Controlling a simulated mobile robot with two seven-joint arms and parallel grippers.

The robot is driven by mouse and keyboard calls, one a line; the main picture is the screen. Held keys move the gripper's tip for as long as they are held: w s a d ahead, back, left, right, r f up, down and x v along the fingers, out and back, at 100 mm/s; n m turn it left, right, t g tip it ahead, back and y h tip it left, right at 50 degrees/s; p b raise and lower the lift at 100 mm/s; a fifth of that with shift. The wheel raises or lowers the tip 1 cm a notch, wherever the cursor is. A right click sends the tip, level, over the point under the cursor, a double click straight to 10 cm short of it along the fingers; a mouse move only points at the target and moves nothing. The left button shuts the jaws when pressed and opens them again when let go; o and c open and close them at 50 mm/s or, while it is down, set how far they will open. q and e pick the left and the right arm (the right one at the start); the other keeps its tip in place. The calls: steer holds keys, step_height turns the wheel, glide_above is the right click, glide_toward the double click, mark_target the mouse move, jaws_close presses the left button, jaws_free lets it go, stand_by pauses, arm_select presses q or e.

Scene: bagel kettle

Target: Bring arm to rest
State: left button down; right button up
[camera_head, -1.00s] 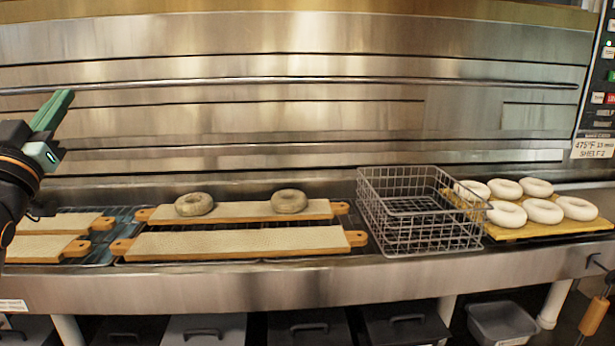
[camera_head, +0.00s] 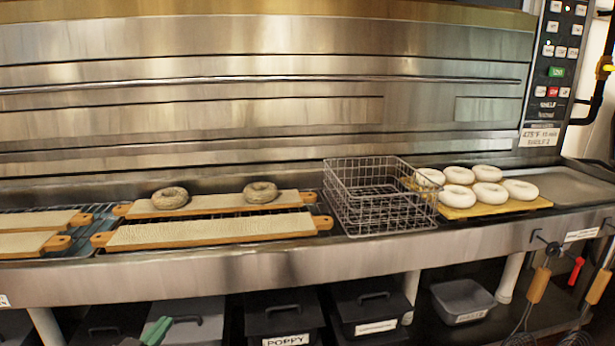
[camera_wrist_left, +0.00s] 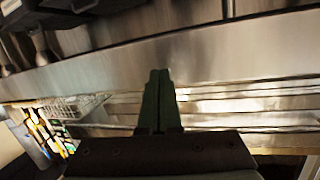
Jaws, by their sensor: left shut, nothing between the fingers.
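My left gripper (camera_head: 157,331) shows at the bottom edge of the head view, low in front of the counter, with only its green fingers in sight. In the left wrist view its fingers (camera_wrist_left: 159,75) are together and hold nothing. It is well apart from the counter's goods. My right gripper is not in either view.
Two seeded bagels (camera_head: 170,198) sit on a cloth-covered board (camera_head: 225,204). A wire basket (camera_head: 380,205) stands right of the boards. Several pale bagels (camera_head: 490,193) lie on a yellow board (camera_head: 530,205). Black bins (camera_head: 285,318) stand below the counter (camera_head: 230,275).

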arm_select(q)
steer(key=s+d+f+g+h, duration=0.1)
steer(key=s+d+f+g, duration=0.1)
steer(key=s+d+f, duration=0.45)
steer(key=s+d+f+g+h, duration=0.1)
steer(key=s+d+f+g, duration=0.2)
steer(key=s+f, duration=0.65)
steer(key=s+d+f+g, duration=0.2)
steer(key=s+d+f, duration=0.3)
steer(key=s+f, duration=0.25)
steer(key=s+a+r+p, duration=0.1)
steer(key=a+r+p, duration=0.2)
steer(key=r+p, duration=0.9)
steer(key=p, duration=0.4)
steer(key=shift+r+t, duration=0.3)
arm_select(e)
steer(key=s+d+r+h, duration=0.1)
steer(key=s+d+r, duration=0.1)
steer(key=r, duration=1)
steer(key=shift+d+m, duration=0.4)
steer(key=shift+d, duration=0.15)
arm_select(q)
steer(key=shift+s, duration=0.1)
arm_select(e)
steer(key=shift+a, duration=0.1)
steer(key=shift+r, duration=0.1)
